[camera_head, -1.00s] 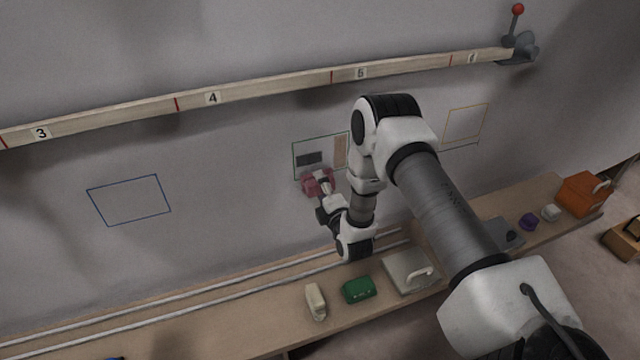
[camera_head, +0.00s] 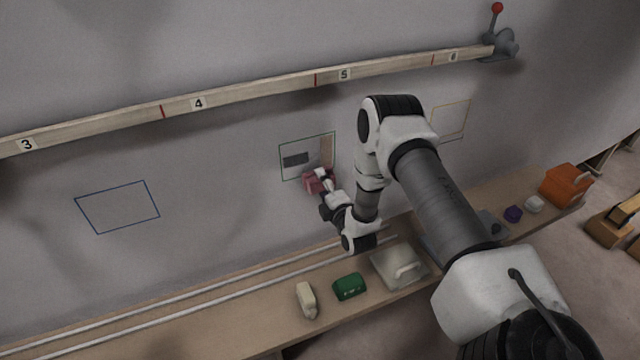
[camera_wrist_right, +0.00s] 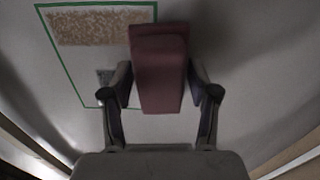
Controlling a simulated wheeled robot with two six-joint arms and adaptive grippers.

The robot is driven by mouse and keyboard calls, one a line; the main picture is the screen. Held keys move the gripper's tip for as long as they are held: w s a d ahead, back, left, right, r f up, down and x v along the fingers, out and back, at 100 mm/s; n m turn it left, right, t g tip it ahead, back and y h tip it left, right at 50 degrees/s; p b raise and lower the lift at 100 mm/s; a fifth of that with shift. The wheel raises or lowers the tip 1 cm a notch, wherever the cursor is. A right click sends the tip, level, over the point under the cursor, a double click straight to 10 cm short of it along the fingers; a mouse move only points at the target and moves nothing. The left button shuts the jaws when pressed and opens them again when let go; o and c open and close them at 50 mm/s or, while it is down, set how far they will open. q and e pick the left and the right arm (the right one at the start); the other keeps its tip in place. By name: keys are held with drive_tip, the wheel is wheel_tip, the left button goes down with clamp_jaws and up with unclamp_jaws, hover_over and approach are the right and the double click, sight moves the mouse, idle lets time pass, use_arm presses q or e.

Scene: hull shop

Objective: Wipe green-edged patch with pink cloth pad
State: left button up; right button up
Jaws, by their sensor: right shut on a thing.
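The green-edged patch (camera_head: 307,144) is a green outline on the grey wall, holding a dark grey mark and a tan speckled mark. It also shows in the wrist view (camera_wrist_right: 76,88), with the tan mark at its top and a small grey mark lower down. My right gripper (camera_head: 322,184) is shut on the pink cloth pad (camera_head: 312,187) at the patch's lower right edge. In the wrist view the pad (camera_wrist_right: 160,70) sits between the two fingers and overlaps the patch's right side. I cannot tell whether it touches the wall. My left gripper is not in view.
A blue outline (camera_head: 118,207) and a yellowish outline (camera_head: 450,119) are also on the wall. A numbered wooden rail (camera_head: 240,95) runs above. The shelf below bears a cream block (camera_head: 306,300), a green block (camera_head: 349,286), a handled light grey tool (camera_head: 399,265) and an orange box (camera_head: 565,184).

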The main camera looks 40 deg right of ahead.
sight(315, 133)
drive_tip(key=shift+w+d, duration=0.15)
drive_tip(key=shift+w, duration=0.45)
drive_tip(key=shift+r, duration=0.1)
wheel_tip(315, 133, up, 10)
drive_tip(key=p, duration=0.9)
drive_tip(key=shift+w, duration=0.1)
wheel_tip(315, 133, up, 2)
drive_tip(key=p, duration=0.2)
drive_tip(key=shift+w+r+p, duration=0.15)
drive_tip(key=shift+r+p, duration=0.05)
drive_tip(key=shift+p, duration=0.15)
drive_tip(key=shift+r+p, duration=0.3)
drive_tip(key=shift+r, duration=0.05)
drive_tip(key=shift+s+f+b, duration=0.15)
drive_tip(key=shift+f+b, duration=2.1)
drive_tip(key=shift+f, duration=1.15)
drive_tip(key=shift+s+f+b, duration=0.15)
drive_tip(key=shift+f+b, duration=2.05)
drive_tip(key=shift+f, duration=1.15)
drive_tip(key=o, duration=0.4)
drive_tip(key=shift+r, duration=0.1)
drive_tip(key=c, duration=0.4)
